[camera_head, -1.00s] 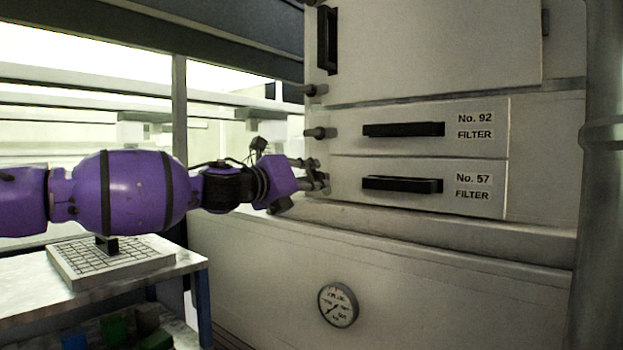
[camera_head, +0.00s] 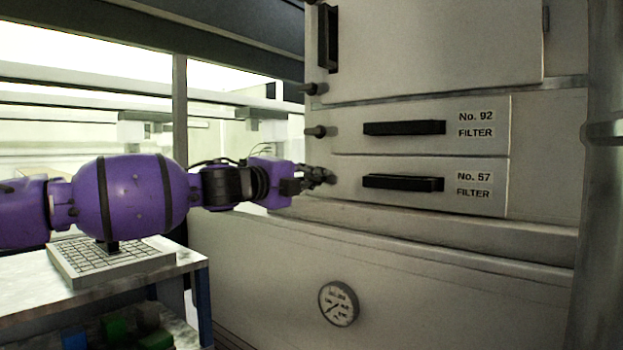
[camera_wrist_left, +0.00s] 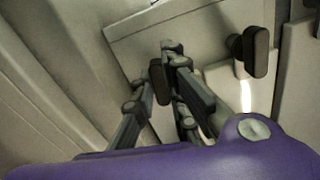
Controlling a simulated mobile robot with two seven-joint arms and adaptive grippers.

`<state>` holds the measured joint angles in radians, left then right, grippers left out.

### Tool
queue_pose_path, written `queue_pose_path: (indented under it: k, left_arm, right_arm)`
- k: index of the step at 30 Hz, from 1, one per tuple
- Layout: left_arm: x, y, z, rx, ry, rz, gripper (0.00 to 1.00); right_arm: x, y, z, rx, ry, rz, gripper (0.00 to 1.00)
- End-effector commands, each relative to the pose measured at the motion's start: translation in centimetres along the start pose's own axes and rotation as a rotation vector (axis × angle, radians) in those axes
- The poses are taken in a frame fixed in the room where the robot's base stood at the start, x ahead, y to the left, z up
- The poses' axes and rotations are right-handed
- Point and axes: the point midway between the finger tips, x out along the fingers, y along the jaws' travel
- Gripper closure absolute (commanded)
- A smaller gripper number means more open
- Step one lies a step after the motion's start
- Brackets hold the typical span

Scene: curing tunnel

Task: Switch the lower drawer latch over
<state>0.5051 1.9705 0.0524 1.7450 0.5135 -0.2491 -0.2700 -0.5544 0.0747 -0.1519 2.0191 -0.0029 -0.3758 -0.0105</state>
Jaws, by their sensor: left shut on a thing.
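The lower drawer (camera_head: 345,180), labelled No. 57 FILTER, is flush in the cabinet front and has a black handle (camera_head: 403,183). Its latch is at the drawer's left edge, mostly hidden by my left gripper (camera_head: 322,177) in the head view. In the left wrist view, the dark latch knob (camera_wrist_left: 157,84) shows at the fingertips of my left gripper (camera_wrist_left: 166,72), which is shut on it. My purple left arm comes in level from the left. My right gripper is in neither view.
The upper drawer, No. 92 (camera_head: 345,115), has its own latch (camera_head: 316,132) just above my gripper. Another latch (camera_head: 311,89) is higher up. A ledge (camera_head: 430,225) runs below the drawers. A gauge (camera_head: 338,304) is lower. A table with a gridded tray (camera_head: 75,273) stands below my arm.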

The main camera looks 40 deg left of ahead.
Motion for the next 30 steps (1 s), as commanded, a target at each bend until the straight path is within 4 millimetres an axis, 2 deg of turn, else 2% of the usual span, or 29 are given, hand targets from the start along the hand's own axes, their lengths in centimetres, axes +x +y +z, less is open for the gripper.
queue_pose_path:
  k: [10, 26, 27, 30]
  left_arm:
    - [0.0, 0.07, -0.09, -0.132, 0.002, 0.001, 1.0]
    - [0.0, 0.06, -0.09, -0.154, 0.002, 0.0, 1.0]
    - [0.0, 0.05, -0.09, -0.153, 0.002, 0.0, 0.84]
    - [0.0, 0.06, -0.08, -0.153, 0.002, 0.0, 0.71]
  right_arm:
    - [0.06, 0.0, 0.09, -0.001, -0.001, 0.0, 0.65]
    - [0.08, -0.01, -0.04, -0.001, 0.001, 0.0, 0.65]
    - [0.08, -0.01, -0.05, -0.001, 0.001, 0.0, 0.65]
    - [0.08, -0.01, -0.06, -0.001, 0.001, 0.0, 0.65]
